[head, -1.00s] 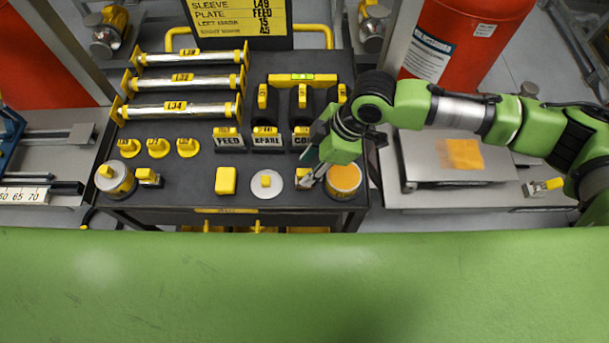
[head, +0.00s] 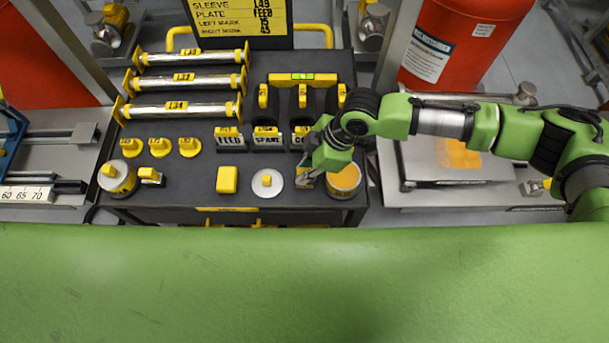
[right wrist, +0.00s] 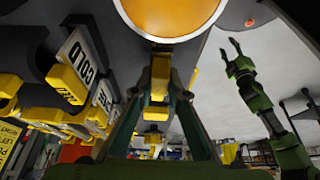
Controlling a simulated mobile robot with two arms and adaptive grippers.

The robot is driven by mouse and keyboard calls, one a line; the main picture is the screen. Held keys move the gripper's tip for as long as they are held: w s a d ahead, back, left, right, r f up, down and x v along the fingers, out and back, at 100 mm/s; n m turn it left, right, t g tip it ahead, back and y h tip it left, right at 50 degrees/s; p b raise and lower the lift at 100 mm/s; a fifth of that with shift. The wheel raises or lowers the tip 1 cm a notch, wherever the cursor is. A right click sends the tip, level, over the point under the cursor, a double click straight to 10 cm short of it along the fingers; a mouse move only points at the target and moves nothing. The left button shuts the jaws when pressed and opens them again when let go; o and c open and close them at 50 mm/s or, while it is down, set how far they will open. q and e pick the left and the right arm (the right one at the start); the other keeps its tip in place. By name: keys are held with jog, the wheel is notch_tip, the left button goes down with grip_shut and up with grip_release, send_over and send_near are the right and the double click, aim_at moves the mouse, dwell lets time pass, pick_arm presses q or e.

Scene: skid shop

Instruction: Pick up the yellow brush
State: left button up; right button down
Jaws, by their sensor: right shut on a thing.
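My right gripper (head: 306,180) is low over the front right of the dark cart top, just left of an open can with an orange surface (head: 345,178). In the right wrist view, its fingers (right wrist: 160,98) are closed on the yellow brush (right wrist: 160,73), a yellow block between the fingertips close to the can's rim. In the head view the gripper hides most of the brush. I cannot tell whether the brush touches the cart top. My left gripper (right wrist: 231,52) shows in the right wrist view, fingers apart and empty; it is out of the head view.
A yellow block (head: 227,179) and a pale disc with a yellow knob (head: 267,184) stand left of the gripper. Labelled holders (head: 266,138) stand just behind it. Metal rollers (head: 185,110) lie at the back left. A green surface (head: 300,285) fills the foreground.

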aim_at(299, 172)
jog(key=shift+r, duration=0.3)
notch_tip(299, 172, up, 3)
jog(key=shift+s+f+b, duration=0.15)
jog(key=shift+f+b, duration=0.05)
jog(key=shift+b, duration=0.65)
jog(key=s+a+r+b, duration=0.2)
jog(key=s+a+r, duration=0.1)
jog(key=s+r, duration=0.6)
jog(key=s, duration=0.4)
jog(key=shift+s+a+r+b, duration=0.2)
jog(key=shift+a+r+b, duration=0.1)
jog(key=shift+r, duration=0.1)
